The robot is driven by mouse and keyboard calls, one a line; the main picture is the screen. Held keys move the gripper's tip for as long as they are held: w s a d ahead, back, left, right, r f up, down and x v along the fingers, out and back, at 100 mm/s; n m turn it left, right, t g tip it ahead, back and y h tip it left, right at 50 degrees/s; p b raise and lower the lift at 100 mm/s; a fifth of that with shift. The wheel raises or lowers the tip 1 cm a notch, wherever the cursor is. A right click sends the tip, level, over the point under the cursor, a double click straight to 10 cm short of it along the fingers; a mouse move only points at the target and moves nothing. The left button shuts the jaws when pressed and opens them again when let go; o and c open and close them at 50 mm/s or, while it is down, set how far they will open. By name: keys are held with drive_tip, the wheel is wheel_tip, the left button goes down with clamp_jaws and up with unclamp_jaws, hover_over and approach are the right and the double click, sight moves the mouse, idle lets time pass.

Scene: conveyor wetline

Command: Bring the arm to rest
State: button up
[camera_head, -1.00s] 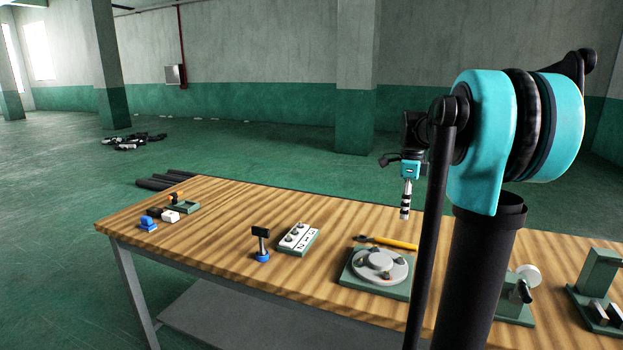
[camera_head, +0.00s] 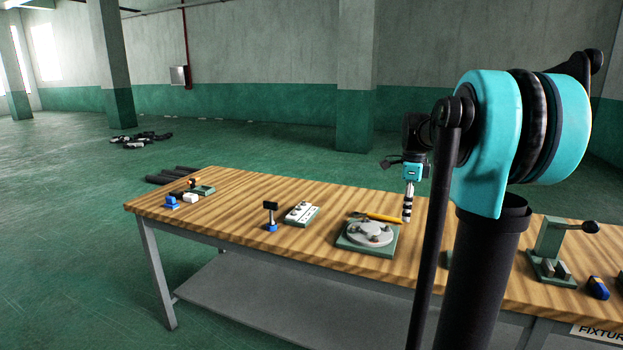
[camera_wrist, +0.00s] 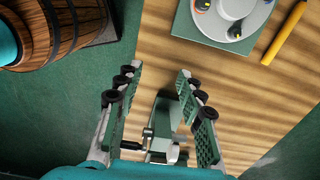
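My gripper (camera_head: 408,201) hangs pointing down from my raised arm in the head view, above the far side of the wooden table (camera_head: 230,205). In the wrist view my gripper (camera_wrist: 155,88) has its two fingers spread apart with nothing held between them. A green fixture (camera_wrist: 172,120) on the table shows below and between the fingers. My arm's column and links hide part of the table in the head view.
A round dial on a green plate (camera_head: 369,234) and a yellow-handled tool (camera_head: 383,217) lie near my arm. A lever press (camera_head: 553,245) stands to the right. A wooden barrel (camera_wrist: 62,32) is beside the table. Open floor lies to the left.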

drive_tip(key=s+a+f+n+t, duration=0.2)
drive_tip(key=s+a+f+n, duration=0.2)
drive_tip(key=s+f+n, duration=0.7)
drive_tip(key=s+a+f+n+t, duration=0.2)
drive_tip(key=s+a+f+n, duration=0.3)
drive_tip(key=s+f+n, duration=0.6)
drive_tip(key=shift+s+f, duration=0.25)
drive_tip(key=shift+s, duration=0.2)
drive_tip(key=shift+a, duration=0.1)
